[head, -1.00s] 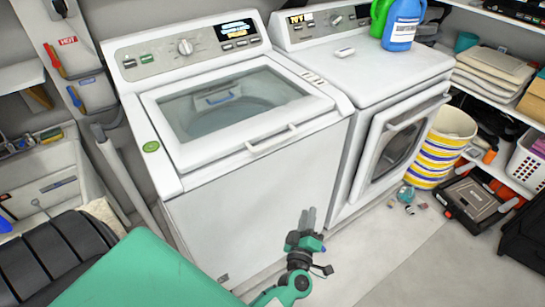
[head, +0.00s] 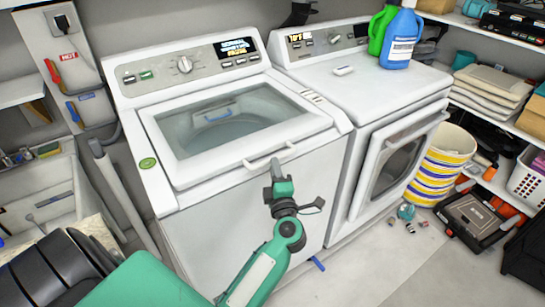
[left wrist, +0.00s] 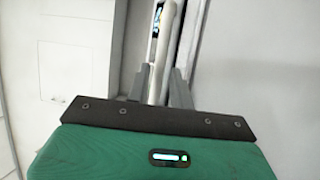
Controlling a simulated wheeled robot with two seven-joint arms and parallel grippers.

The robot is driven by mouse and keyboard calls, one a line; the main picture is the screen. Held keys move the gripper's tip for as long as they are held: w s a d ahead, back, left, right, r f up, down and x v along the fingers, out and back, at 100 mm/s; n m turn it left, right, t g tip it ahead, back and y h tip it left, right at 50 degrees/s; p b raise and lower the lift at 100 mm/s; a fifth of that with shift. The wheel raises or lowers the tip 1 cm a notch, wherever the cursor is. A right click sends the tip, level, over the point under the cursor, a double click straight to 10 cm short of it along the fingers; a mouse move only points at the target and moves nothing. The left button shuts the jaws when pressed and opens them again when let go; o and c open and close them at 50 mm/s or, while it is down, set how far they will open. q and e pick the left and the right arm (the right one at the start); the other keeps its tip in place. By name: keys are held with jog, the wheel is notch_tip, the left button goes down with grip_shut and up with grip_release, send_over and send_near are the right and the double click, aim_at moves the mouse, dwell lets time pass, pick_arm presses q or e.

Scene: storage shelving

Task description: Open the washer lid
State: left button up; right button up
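The white washer (head: 170,215) stands at left centre in the head view, its lid (head: 160,160) down, with a dark glass window (head: 230,120). The lid's white handle (head: 248,165) is a bar at the front edge. My left gripper (head: 277,168) is at the right part of this handle. In the left wrist view the handle (left wrist: 166,45) runs between the two grey fingers of my left gripper (left wrist: 160,85), with a finger on each side; they look open, and contact is hard to tell. My right gripper is not in view.
A dryer (head: 375,90) stands close on the right, with blue (head: 401,40) and green (head: 378,32) bottles on top. A striped bucket (head: 447,160) and black case (head: 472,217) stand further right. Open floor (head: 350,275) lies in front.

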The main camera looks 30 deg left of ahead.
pick_arm(q)
jog(key=shift+x, duration=2)
grip_shut()
